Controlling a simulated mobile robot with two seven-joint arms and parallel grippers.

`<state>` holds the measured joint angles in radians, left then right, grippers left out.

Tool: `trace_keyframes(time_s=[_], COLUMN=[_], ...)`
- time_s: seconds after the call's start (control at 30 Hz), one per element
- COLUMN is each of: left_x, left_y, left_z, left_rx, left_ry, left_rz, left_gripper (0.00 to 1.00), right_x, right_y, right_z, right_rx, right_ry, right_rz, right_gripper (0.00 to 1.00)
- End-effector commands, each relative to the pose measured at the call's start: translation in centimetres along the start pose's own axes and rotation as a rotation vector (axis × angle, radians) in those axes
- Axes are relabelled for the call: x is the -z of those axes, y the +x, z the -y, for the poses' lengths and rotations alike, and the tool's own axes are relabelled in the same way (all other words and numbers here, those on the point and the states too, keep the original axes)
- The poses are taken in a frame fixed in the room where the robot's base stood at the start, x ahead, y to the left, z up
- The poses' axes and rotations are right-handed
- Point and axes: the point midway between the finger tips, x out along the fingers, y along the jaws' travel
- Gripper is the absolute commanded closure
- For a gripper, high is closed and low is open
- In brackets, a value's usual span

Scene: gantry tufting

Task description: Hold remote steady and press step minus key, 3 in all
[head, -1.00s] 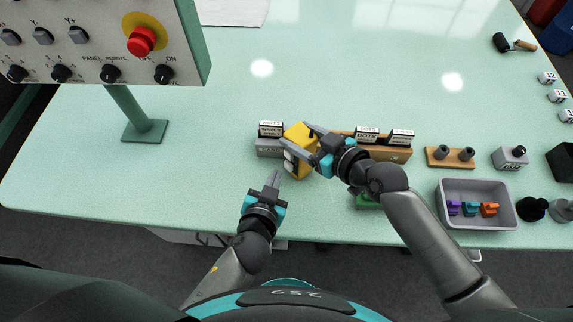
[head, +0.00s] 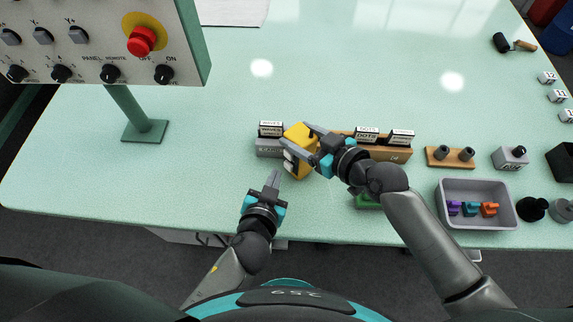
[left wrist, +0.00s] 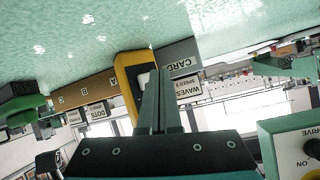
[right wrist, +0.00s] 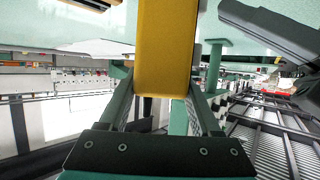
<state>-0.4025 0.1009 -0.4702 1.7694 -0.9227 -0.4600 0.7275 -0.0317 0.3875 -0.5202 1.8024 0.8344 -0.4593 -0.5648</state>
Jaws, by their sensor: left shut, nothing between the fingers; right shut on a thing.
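The yellow remote (head: 301,158) stands near the middle of the table in the head view, with pale keys on its near left face. My right gripper (head: 300,137) is shut on it, one finger on each side. The remote (right wrist: 166,50) also fills the middle of the right wrist view between the fingers. My left gripper (head: 273,180) is shut and empty, to the left and near side of the remote, with a small gap in the head view. In the left wrist view its fingertips (left wrist: 158,75) overlap the remote (left wrist: 130,75); the step minus key cannot be made out there.
A grey card holder (head: 269,148) stands left of the remote, and a wooden card rack (head: 390,154) right of it. A grey bin (head: 476,222) with small coloured parts lies further right. The control panel (head: 100,50) stands at upper left. The table's left front is clear.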

Motion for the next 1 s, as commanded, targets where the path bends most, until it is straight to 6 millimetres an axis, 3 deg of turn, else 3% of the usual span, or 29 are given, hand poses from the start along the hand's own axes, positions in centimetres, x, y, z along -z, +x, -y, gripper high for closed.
trace_keyframes(time_s=[1.0], left_x=[0.48], left_y=[0.65], left_z=[-0.46], left_rx=[0.000], left_ry=[0.000], left_rz=[0.000], left_gripper=[1.00], right_x=[-0.04], right_y=[0.00], right_z=[0.00], right_rx=[0.000], right_ry=[0.000], right_rz=[0.001], right_gripper=[1.00])
